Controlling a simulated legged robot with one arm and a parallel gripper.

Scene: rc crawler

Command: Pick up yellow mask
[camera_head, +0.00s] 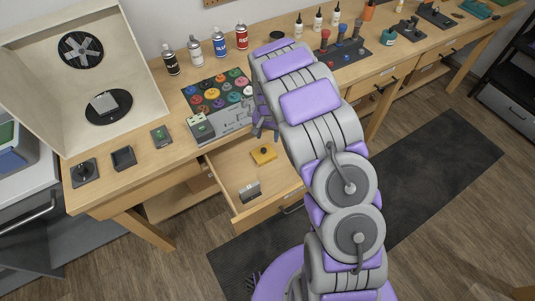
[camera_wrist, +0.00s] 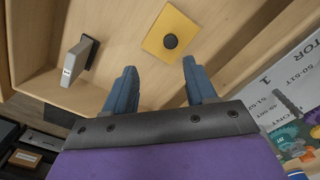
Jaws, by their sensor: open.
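The yellow mask (camera_head: 263,154) is a flat yellow piece with a dark round knob, lying in the open wooden drawer (camera_head: 232,172). In the wrist view the yellow mask (camera_wrist: 158,42) lies flat on the drawer floor, beyond my fingertips and roughly between their lines. My gripper (camera_head: 265,128) is over the back part of the drawer, close to the bench edge and partly hidden by my arm. In the wrist view my gripper (camera_wrist: 160,68) has its two blue fingers apart with nothing between them.
A grey and white block (camera_head: 250,192) stands in the drawer's front part; it also shows in the wrist view (camera_wrist: 78,58). The drawer walls surround both things. On the bench above are a tray of colored paint pots (camera_head: 213,95), several spray cans, and an open spray booth (camera_head: 135,95).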

